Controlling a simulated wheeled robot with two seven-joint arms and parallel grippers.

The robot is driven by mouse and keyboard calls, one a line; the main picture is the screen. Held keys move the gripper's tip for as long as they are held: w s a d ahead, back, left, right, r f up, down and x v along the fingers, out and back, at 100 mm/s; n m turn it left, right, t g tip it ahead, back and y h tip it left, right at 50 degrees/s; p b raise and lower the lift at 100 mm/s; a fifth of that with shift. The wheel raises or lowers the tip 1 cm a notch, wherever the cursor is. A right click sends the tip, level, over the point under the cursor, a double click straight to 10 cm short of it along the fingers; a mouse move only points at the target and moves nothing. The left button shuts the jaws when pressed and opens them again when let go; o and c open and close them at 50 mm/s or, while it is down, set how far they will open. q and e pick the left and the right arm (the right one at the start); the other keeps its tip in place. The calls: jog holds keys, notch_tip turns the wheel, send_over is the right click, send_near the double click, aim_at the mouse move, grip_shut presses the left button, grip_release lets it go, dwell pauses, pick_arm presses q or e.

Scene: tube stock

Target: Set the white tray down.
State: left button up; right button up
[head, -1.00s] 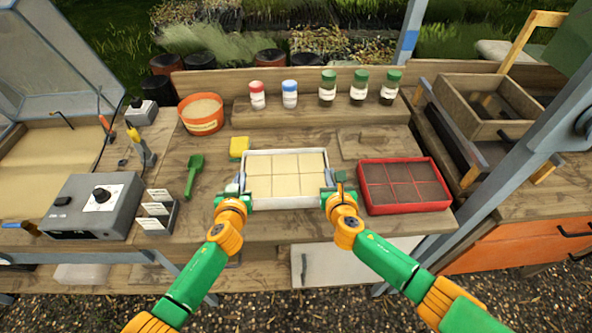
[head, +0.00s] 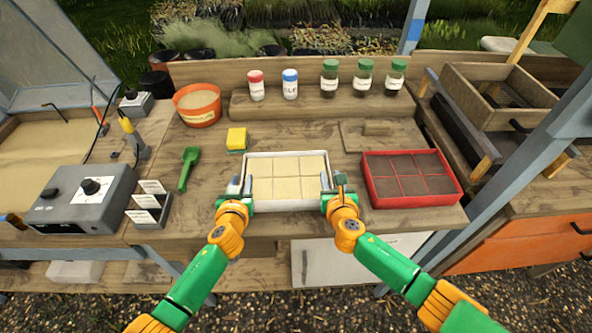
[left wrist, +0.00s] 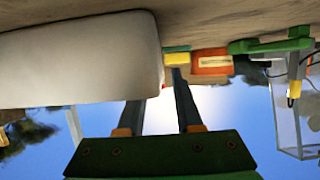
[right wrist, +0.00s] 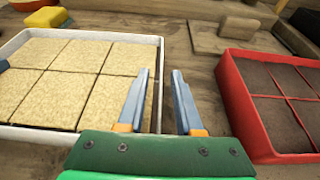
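The white tray (head: 287,208), filled with tan square blocks, appears to rest level on the wooden bench, front and centre. My left gripper (head: 240,186) is open around its left wall, one finger on each side. My right gripper (head: 333,182) is open around the right wall. In the right wrist view, the tray's wall (right wrist: 158,95) runs between the spread fingers of the right gripper (right wrist: 160,72), with a gap visible. In the left wrist view, the tray (left wrist: 80,65) shows as a plain white face; it hides part of one finger of the left gripper (left wrist: 158,85).
A red tray (head: 415,203) of dark soil blocks stands close on the right. A yellow sponge (head: 237,138) and green scoop (head: 188,168) lie left of the tray. A grey control box (head: 85,200) stands far left. Several jars (head: 330,78) line the back shelf.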

pick_arm(q)
jog(key=shift+s+r, duration=0.1)
jog(key=shift+s, duration=0.35)
jog(key=v, duration=1.1)
jog(key=shift+s+r, duration=0.15)
pick_arm(e)
jog(key=shift+s+r, duration=0.1)
jog(key=shift+s, duration=0.05)
jog(key=v, duration=1.2)
